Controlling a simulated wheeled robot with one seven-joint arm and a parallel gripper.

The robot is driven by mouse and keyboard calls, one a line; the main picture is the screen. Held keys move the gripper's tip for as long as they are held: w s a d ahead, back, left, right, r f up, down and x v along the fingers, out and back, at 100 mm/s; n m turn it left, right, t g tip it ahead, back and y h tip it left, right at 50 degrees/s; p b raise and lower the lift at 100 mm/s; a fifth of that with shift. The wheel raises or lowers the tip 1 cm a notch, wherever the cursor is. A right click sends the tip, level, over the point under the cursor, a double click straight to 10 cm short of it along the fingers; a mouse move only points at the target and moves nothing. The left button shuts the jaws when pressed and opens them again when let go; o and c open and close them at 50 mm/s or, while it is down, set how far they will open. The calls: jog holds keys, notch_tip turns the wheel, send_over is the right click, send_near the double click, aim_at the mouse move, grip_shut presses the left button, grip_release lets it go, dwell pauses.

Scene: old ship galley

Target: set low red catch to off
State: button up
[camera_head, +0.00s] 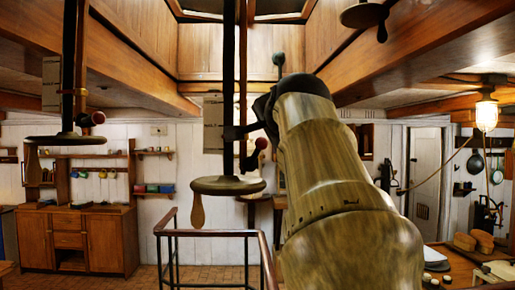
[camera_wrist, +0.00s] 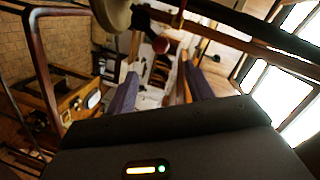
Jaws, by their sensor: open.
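Two red-knobbed catches show in the head view, each on a dark upright post. One red knob (camera_head: 262,143) is on the middle post, above a round disc (camera_head: 228,185). The other red knob (camera_head: 98,117) is on the left post and sits higher in the picture. In the wrist view a red knob (camera_wrist: 161,45) on a dark lever appears beyond my fingertips, roughly between them. I cannot tell for certain which catch it is. My gripper (camera_wrist: 160,72) is open, with two purple-grey fingers apart and nothing between them. In the head view my arm hides the gripper.
A metal railing (camera_head: 205,232) stands below the middle post. A wooden cabinet (camera_head: 80,240) is at the left wall. A table (camera_head: 460,265) with bread is at lower right. A lit lamp (camera_head: 487,115) hangs at right. Low beams cross overhead.

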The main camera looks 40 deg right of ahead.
jog(key=v, duration=0.4)
jog(key=shift+b, duration=0.4)
jog(key=shift+c, duration=0.4)
